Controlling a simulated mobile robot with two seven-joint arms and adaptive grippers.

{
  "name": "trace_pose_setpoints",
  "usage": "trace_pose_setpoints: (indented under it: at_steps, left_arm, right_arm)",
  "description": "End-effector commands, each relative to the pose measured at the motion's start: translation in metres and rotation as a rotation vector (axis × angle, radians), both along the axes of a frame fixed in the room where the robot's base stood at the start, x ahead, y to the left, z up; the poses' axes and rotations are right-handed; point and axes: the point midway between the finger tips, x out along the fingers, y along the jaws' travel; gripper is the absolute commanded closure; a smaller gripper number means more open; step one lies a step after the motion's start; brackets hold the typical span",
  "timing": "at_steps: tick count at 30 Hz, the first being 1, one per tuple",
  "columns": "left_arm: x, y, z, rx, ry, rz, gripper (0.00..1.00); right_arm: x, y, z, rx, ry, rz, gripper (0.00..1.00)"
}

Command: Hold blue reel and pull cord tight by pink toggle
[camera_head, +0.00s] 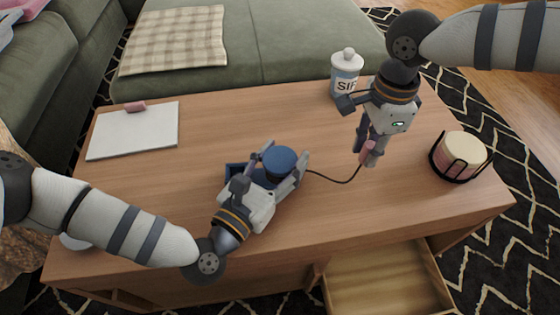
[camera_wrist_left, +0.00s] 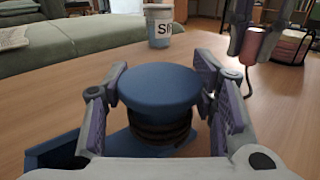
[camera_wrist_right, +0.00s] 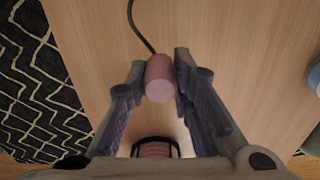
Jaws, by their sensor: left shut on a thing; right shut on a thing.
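The blue reel (camera_head: 280,160) stands on the wooden table near its front middle, on a blue base (camera_head: 235,170). In the left wrist view the reel's blue top (camera_wrist_left: 158,88) is between my fingers, with dark cord wound below it. My left gripper (camera_head: 277,170) is shut on the reel. The dark cord (camera_head: 335,180) runs right from the reel, sagging a little, to the pink toggle (camera_head: 367,152). My right gripper (camera_head: 369,155) points down and is shut on the toggle, which also shows in the right wrist view (camera_wrist_right: 159,78) with the cord leaving its far end.
Round cream and pink items sit in a black wire holder (camera_head: 460,157) at the right. A white board (camera_head: 134,131) lies at the left. An open drawer (camera_head: 385,280) juts out at the front right.

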Motion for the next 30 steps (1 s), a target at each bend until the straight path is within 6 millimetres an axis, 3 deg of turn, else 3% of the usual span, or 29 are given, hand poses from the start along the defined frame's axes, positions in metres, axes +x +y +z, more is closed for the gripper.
trace_pose_setpoints:
  at_steps: [28,29,30]
  left_arm:
    - [0.0,0.0,0.0,0.0,0.001,0.0,0.77]
    - [0.0,0.0,0.0,0.0,0.001,0.0,0.77]
    - [0.0,0.0,0.0,0.0,0.001,0.0,0.77]
  right_arm:
    - [0.0,0.0,-0.038,0.0,0.001,0.0,1.0]
    - [0.0,0.0,-0.039,-0.001,0.0,0.0,0.76]
    - [0.0,0.0,-0.038,0.0,-0.001,0.0,0.67]
